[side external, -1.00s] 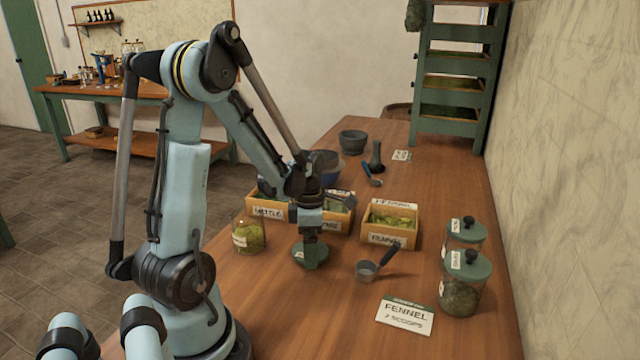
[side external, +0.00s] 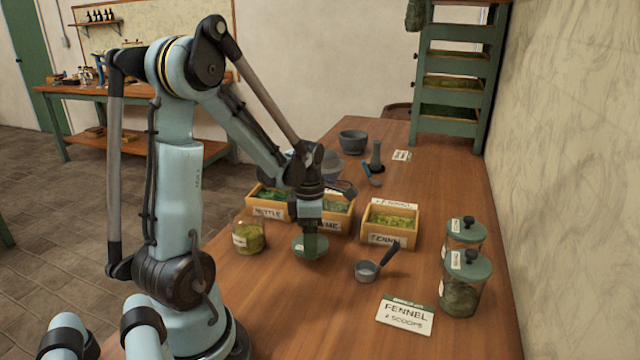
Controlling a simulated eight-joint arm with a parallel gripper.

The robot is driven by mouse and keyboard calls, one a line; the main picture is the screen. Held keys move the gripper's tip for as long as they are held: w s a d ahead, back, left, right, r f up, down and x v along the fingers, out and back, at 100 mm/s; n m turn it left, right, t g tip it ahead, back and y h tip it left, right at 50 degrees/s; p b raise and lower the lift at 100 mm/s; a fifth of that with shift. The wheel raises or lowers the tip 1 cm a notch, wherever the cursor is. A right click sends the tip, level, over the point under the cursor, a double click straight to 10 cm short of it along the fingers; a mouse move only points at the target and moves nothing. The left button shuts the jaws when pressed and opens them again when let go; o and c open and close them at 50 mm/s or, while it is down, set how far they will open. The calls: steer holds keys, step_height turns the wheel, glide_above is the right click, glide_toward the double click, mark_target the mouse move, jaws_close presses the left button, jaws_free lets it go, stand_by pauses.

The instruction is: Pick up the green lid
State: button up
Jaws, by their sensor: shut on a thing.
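The green lid (side external: 301,248) is in the middle of the side view. My gripper (side external: 311,240) points down and is shut on it, apparently at its top. The lid looks level and seems slightly above the wooden table, though the gap is hard to judge. My fingers cover part of the lid. An open glass jar (side external: 248,238) with green herb inside stands to the left of the lid.
Wooden boxes of herbs stand behind, including the fennel box (side external: 390,240). A scoop (side external: 367,270) lies to the right. A fennel card (side external: 405,315) and two lidded jars, the nearer one (side external: 460,297), are farther right. The table's front middle (side external: 310,315) is clear.

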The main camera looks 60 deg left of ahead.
steer(key=r, duration=0.1)
steer(key=d+r, duration=0.1)
steer(key=r, duration=0.1)
steer(key=shift+d, duration=0.2)
steer(key=d+r, duration=0.6)
steer(key=d, duration=0.4)
step_height(320, 180, up, 3)
steer(key=n, duration=0.2)
glide_above(297, 247)
steer(key=s+a+r+n, duration=0.3)
steer(key=s+a, duration=0.6)
step_height(297, 247, down, 7)
steer(key=shift+w, duration=0.15)
stand_by(1.1)
steer(key=o, duration=0.8)
